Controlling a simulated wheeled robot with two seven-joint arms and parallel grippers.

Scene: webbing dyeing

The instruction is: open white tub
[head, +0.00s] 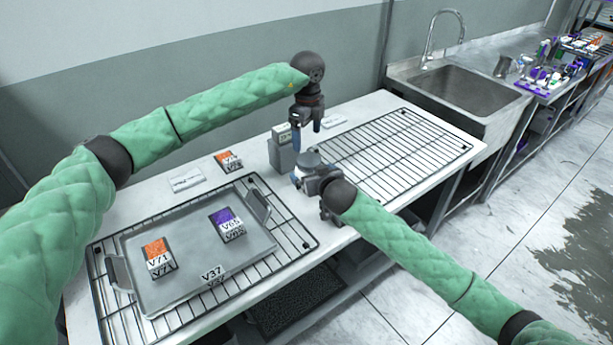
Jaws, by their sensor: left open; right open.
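A small pale, round-topped thing (312,158) shows between my two grippers; it may be the white tub, but my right gripper hides much of it and I cannot tell if its lid is on. My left gripper (307,138) is open, pointing down just above and behind it. My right gripper (310,194) is open, at the near side of it, close to the table's front edge. I cannot tell whether either gripper touches it.
A grey holder (282,156) with a card stands just left of my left gripper. A wire rack (400,150) lies right; a grey tray (190,280) with labelled orange and purple blocks lies left on another rack. A sink (465,95) is beyond.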

